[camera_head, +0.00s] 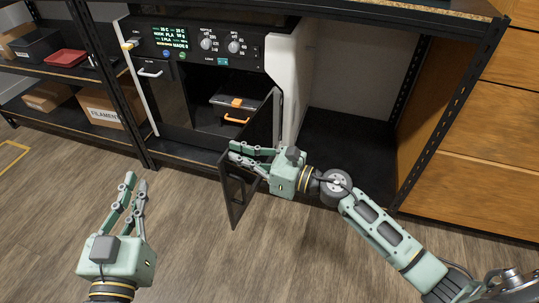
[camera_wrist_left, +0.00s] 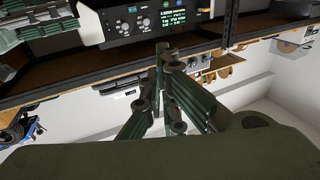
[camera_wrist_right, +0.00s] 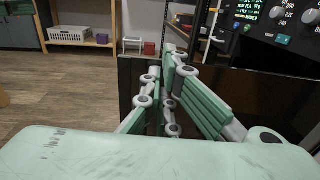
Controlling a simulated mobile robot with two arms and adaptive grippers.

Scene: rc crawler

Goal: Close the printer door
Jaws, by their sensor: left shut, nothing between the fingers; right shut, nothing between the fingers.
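The printer (camera_head: 207,40) stands on the lower shelf of a black rack, with a display and knobs on its top panel. Its dark door (camera_head: 262,125) stands open, hinged at the right and swung out toward me past the shelf edge. An orange handle (camera_head: 237,120) shows inside the opening. In the right wrist view the dark door panel (camera_wrist_right: 133,80) is behind the fingers. My left gripper (camera_head: 136,184) is shut and empty, over the floor left of the door.
A black rack post (camera_head: 435,120) and wooden drawers (camera_head: 490,130) stand at the right. The shelf bay right of the printer is empty. A filament box (camera_head: 103,112) sits on the left lower shelf. The floor in front is clear.

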